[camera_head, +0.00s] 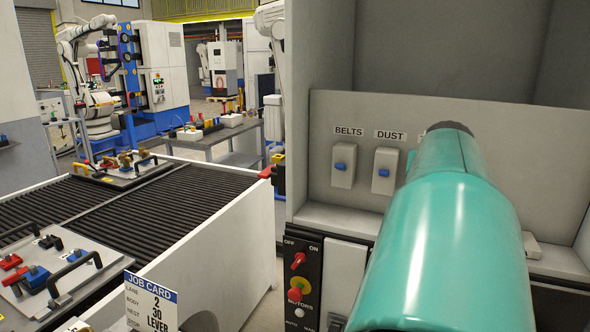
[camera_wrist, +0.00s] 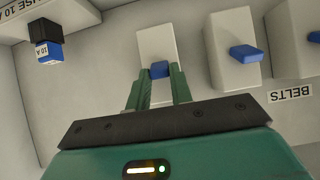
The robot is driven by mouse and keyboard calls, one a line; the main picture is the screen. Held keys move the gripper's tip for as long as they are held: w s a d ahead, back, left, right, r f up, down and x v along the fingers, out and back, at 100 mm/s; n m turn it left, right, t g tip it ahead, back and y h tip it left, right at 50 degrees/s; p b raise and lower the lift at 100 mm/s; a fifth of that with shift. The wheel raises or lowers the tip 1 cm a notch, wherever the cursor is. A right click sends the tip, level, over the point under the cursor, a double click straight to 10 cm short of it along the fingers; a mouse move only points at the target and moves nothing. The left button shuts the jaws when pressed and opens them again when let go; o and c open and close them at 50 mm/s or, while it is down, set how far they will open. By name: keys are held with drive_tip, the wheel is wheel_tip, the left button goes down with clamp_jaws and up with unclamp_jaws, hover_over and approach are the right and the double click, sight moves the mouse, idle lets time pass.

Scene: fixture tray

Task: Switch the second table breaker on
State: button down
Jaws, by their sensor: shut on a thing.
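A row of pale breakers with blue levers is on the grey panel (camera_head: 330,115). In the head view I see the BELTS breaker (camera_head: 343,166) and the DUST breaker (camera_head: 385,171). My teal arm hides what lies to their right. In the wrist view, which is upside down, my gripper (camera_wrist: 160,76) is shut on the small blue lever (camera_wrist: 159,69) of the breaker (camera_wrist: 157,45) at the left end of the visible row. Its label is hidden. Another breaker (camera_wrist: 230,40) stands beside it, and the BELTS label (camera_wrist: 290,93) is farther right.
A fuse holder (camera_wrist: 62,20) with a black and blue fuse (camera_wrist: 48,51) is at the wrist view's upper left. A control box (camera_head: 299,280) with red knobs sits below the panel. A roller conveyor (camera_head: 95,215) with fixture trays and a job card (camera_head: 151,301) stand at the left.

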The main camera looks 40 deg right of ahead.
drive_tip(key=shift+d+r+y, duration=0.1)
drive_tip(key=shift+y, duration=0.2)
idle(0.4)
drive_tip(key=c, duration=1.2)
unclamp_jaws()
drive_tip(key=shift+w+d, duration=0.1)
drive_tip(key=shift+c, duration=0.2)
